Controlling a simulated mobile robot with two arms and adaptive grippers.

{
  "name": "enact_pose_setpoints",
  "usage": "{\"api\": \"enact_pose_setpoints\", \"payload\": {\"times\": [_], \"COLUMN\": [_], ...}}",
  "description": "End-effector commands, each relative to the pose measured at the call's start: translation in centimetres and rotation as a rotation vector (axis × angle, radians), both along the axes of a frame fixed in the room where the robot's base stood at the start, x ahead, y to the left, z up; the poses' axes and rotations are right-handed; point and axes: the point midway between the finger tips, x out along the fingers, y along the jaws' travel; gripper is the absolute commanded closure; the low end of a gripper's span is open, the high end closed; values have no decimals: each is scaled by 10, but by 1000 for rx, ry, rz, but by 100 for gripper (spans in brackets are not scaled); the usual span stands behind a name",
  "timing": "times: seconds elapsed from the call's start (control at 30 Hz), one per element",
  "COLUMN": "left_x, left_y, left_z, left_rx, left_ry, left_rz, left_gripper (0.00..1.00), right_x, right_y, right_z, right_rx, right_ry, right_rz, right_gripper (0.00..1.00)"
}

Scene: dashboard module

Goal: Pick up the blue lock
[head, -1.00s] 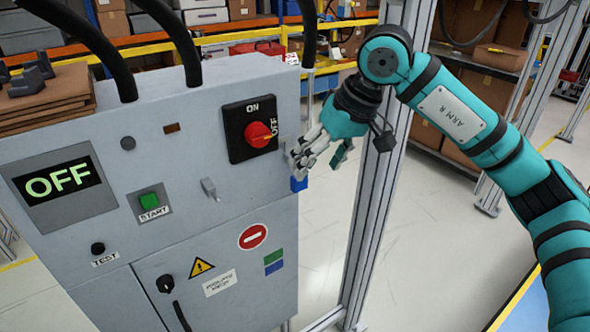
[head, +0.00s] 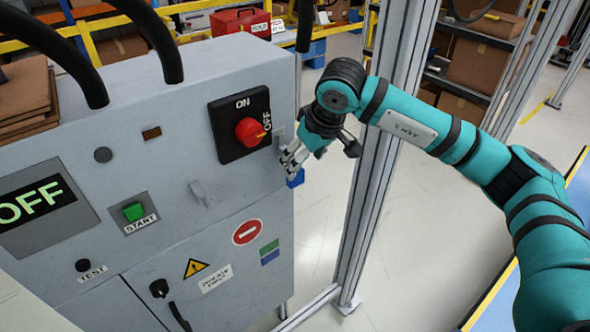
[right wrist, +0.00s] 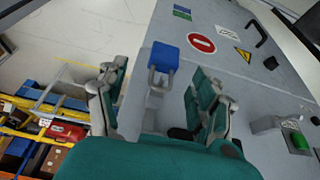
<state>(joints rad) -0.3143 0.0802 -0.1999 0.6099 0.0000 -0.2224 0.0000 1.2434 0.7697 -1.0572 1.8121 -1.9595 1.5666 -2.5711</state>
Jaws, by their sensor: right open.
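In the right wrist view the lock (right wrist: 164,56) shows a blue body and a grey shackle, by a pale bracket on the cabinet's side. My right gripper (head: 291,160) is open at the cabinet's right edge. In the right wrist view its fingers (right wrist: 158,90) stand apart on either side of the bracket, with the lock's body just beyond the fingertips. Nothing is held. My left gripper is not in view.
The cabinet (head: 190,235) carries a red rotary switch (head: 249,131) close to my right gripper, a green start button (head: 133,211) and a display reading OFF (head: 38,207). A metal post (head: 370,200) stands right of the gripper.

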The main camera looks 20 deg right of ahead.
Motion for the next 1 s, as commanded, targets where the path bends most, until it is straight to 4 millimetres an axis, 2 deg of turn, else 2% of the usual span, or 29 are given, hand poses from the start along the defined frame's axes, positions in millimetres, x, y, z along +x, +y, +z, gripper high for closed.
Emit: {"api": "enact_pose_setpoints", "payload": {"times": [0.1, 0.23, 0.4, 0.5, 0.8, 0.87, 1.0], "left_x": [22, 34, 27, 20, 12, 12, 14], "left_y": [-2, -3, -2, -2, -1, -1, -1], "left_z": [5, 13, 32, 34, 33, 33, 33], "left_rx": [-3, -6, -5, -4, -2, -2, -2], "left_ry": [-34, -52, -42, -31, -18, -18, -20], "left_rz": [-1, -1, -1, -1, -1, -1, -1], "left_gripper": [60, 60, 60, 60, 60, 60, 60], "right_x": [3, 6, 16, 21, 24, 24, 24], "right_y": [1, 4, 12, 14, 14, 14, 14], "right_z": [-8, -14, -35, -49, -57, -57, -56], "right_rx": [0, 1, 0, 1, 1, 0, 0], "right_ry": [0, 3, 5, 3, -1, -1, -1], "right_rz": [0, 1, 1, 0, 0, 0, 0], "right_gripper": [33, 33, 33, 33, 33, 38, 56]}}
